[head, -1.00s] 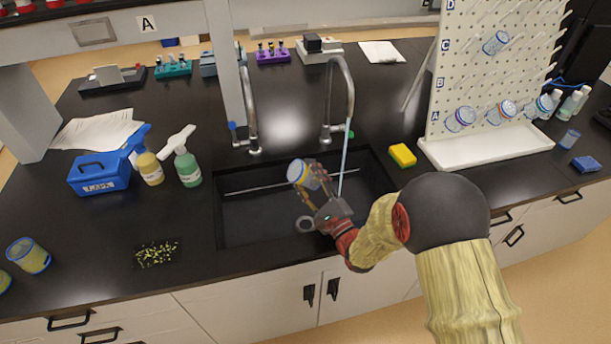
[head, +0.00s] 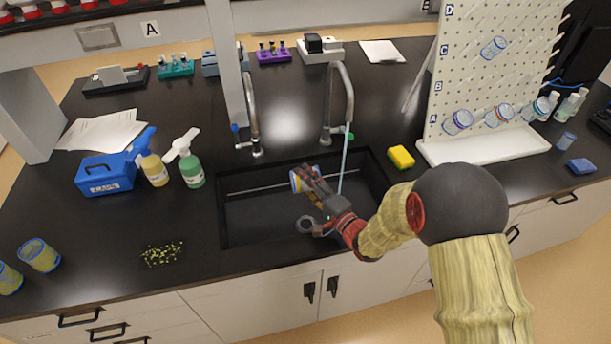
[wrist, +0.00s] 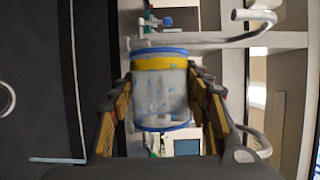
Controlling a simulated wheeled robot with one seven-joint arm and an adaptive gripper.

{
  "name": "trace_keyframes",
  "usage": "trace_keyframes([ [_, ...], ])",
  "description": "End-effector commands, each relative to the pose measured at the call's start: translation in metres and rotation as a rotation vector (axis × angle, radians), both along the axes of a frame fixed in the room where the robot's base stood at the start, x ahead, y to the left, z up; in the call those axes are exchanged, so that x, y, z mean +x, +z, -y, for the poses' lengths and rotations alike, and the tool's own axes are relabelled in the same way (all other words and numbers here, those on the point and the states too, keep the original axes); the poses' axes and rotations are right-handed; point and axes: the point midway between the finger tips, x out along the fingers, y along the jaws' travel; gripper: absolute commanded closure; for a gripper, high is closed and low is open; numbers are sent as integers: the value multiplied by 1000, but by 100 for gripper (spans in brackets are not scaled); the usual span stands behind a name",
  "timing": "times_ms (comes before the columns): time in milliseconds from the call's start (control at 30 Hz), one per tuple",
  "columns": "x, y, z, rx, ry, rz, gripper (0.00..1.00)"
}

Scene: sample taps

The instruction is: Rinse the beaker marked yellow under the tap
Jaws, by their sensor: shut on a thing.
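The beaker with the yellow band (wrist: 160,98) is clear, with blue rims and blue spots on its wall. My gripper (head: 310,183) is shut on it, a finger on each side in the wrist view. The right tap (head: 347,95), with a green knob, runs a thin water stream (head: 343,165). The stream falls to the right of the beaker, apart from it in the head view. The left tap (head: 252,110), with a blue knob, shows no stream.
Two spray bottles (head: 190,168) and a blue box (head: 105,175) stand left of the sink. A yellow sponge (head: 401,157) lies to its right, before a pegboard (head: 490,70) holding several beakers. Yellowish beakers (head: 39,255) and scattered yellow-green bits (head: 162,254) are at the front left.

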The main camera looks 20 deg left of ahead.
Motion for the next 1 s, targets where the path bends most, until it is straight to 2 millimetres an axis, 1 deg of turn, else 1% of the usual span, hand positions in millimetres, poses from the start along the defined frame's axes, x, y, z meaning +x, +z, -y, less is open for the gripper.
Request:
trace_keyframes([
  [33, 0, 3, 0, -59, 0, 38, 80],
  [500, 2, -12, 3, -626, 0, 386, 80],
  [700, 4, -17, 6, -835, 0, 514, 80],
  [1000, 7, -21, 10, -1100, -2, 678, 80],
])
